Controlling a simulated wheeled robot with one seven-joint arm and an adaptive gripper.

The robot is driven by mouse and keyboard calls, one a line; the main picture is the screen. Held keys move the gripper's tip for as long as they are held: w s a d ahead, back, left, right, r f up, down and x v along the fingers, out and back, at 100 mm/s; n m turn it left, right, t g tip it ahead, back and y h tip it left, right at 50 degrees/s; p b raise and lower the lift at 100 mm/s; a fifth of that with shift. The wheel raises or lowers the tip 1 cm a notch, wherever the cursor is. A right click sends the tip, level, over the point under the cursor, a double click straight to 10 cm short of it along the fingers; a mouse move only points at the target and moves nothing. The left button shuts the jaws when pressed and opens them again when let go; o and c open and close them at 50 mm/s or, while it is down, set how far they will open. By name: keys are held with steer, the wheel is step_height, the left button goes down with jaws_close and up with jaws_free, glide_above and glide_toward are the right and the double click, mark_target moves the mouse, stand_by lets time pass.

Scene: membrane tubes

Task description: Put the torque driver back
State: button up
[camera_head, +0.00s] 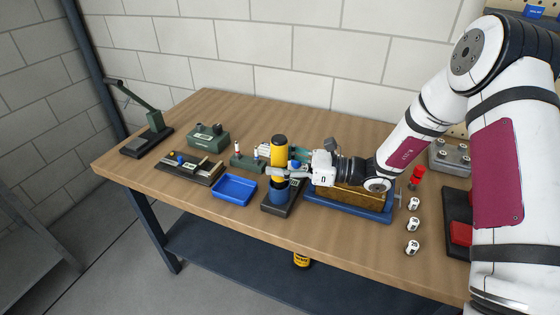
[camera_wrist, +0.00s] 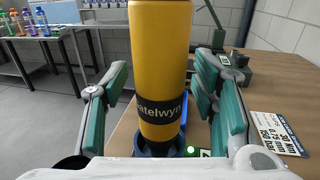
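The torque driver, a yellow cylinder with a black lettered band (camera_head: 279,150), stands upright in a blue cup on a dark stand (camera_head: 283,208). The driver (camera_wrist: 158,50) fills the middle of the wrist view, its lower end inside the cup (camera_wrist: 158,147). A green light shows on the stand beside it. My gripper (camera_head: 282,172) is around the driver. In the wrist view its teal-padded fingers (camera_wrist: 163,75) are on both sides of the driver, with visible gaps, so it is open. The driver's far side is hidden.
A blue tray (camera_head: 234,190) lies left of the stand. A blue-based block fixture (camera_head: 350,213) is close on its right, under my wrist. Several white cylinders (camera_head: 412,224) stand farther right. Green devices (camera_head: 207,138) and a lever press (camera_head: 147,130) are at left.

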steer(key=shift+r, duration=0.15)
steer(key=s+d+b, duration=0.1)
steer(key=s+d, duration=0.1)
steer(key=d, duration=1)
steer(key=s+a+r+n+g+h, duration=0.1)
steer(key=s+r+n+g+h, duration=0.25)
steer(key=s+n, duration=0.35)
steer(key=s+r+n+g+h, duration=0.2)
steer(key=s+r+n+h, duration=0.25)
steer(key=s, duration=0.45)
steer(key=s+d+r+n+t+h, duration=0.7)
steer(key=s+d+n+h, duration=0.1)
steer(key=s+d+h, duration=0.2)
steer(key=shift+s+d, duration=0.6)
